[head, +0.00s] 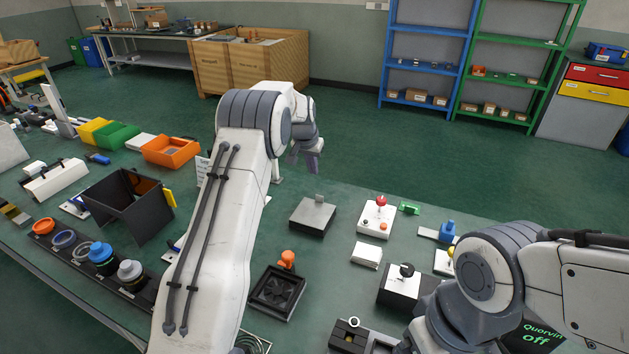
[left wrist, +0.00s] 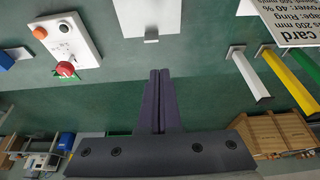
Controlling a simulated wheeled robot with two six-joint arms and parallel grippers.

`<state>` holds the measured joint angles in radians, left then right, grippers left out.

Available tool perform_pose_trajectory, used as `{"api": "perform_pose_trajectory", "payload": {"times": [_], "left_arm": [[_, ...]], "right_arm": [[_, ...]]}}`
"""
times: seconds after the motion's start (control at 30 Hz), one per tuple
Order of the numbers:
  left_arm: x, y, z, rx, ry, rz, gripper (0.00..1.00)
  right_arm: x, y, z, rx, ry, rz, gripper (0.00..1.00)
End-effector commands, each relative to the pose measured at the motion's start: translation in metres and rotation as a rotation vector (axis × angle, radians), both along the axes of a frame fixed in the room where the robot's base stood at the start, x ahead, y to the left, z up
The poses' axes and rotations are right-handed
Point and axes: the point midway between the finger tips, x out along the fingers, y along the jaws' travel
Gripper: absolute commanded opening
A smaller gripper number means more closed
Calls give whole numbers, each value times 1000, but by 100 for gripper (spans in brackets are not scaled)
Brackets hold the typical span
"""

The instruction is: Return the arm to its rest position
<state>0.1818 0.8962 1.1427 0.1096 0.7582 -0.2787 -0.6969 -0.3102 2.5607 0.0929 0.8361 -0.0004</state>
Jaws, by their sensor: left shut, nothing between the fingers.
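My left arm reaches forward over the green table (head: 335,205). My left gripper (head: 307,160) hangs in the air at the table's far edge, with its fingers pointing down. In the left wrist view its two dark fingers (left wrist: 160,100) are pressed together with nothing between them. No object touches it. My right arm comes in at the lower right and bends down toward the bottom edge; its gripper is out of the picture.
Near my left gripper are a grey metal plate box (head: 314,216), a white box with a red knob (head: 376,218) and an orange bin (head: 171,151). A black open bin (head: 128,207) stands left of the arm. Open floor lies beyond the table.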

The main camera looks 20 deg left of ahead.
Motion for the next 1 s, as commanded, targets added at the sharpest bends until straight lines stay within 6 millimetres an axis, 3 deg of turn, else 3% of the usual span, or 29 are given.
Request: {"api": "perform_pose_trajectory", "payload": {"times": [0.2, 0.47, 0.57, 0.67, 0.77, 0.9, 1.0], "left_arm": [[-7, 3, 36, 1, -2, 4, 0], [-10, 1, 48, 1, 1, 1, 0], [-16, -15, 54, -3, 7, -17, 0], [-34, -55, 67, -11, 25, -64, 0], [-72, -112, 84, -20, 55, -134, 0], [-149, -187, 102, -28, 111, -242, 0], [-215, -226, 109, -26, 150, -323, 0]], "right_arm": [[0, 0, -5, 0, 0, 0, 86], [0, 0, -6, 1, -1, 0, 86], [0, 0, -5, 1, -1, 0, 86], [0, 0, -5, 1, -1, 0, 86], [0, 0, -4, 1, -1, 0, 86], [0, 0, -3, 1, -1, 0, 86], [0, 0, -3, 0, 0, 0, 86]]}}
